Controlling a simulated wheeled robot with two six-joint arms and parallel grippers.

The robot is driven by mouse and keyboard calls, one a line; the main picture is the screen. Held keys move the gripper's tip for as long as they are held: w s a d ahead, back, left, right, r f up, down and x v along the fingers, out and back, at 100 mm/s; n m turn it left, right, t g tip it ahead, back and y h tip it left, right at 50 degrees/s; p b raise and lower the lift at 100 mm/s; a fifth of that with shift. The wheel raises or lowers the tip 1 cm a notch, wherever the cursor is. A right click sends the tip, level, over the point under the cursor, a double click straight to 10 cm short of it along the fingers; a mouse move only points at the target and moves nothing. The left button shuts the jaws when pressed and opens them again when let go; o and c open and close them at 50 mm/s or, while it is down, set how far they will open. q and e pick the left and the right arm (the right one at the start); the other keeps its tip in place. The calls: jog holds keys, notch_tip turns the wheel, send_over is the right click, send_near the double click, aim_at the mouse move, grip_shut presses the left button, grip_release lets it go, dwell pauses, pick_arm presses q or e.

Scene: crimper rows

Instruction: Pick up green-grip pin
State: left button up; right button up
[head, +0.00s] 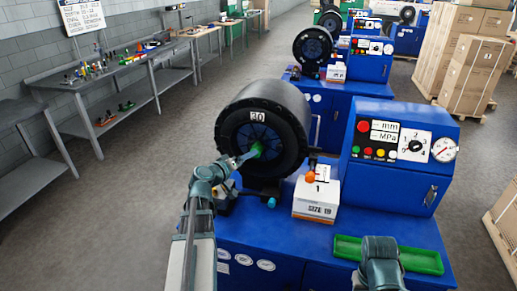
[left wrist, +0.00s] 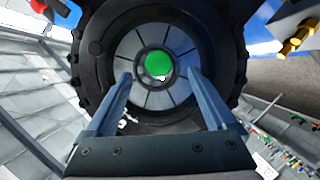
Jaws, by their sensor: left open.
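The green-grip pin shows as a round green end (left wrist: 158,65) in the left wrist view, at the centre of the crimper's segmented dies. In the head view it is a small green spot (head: 257,150) in the middle of the black crimper head (head: 282,98) marked 30. My left gripper (head: 244,158) reaches in from the left, its fingers pointing at the green end. In the left wrist view its two fingers (left wrist: 160,76) are apart, one on each side of the green end, with nothing visibly held. Whether they touch the pin is unclear. My right arm shows at lower right, without its fingers.
A green tray (head: 421,261) and control panel (head: 401,143) are further right. A workbench (head: 125,69) with small parts stands at left. Open floor lies between.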

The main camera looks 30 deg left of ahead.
aim_at(259, 145)
pick_arm(q)
jog(key=shift+b+x, duration=0.6)
jog(key=shift+x, duration=2)
jog(key=shift+r, duration=0.15)
grip_shut()
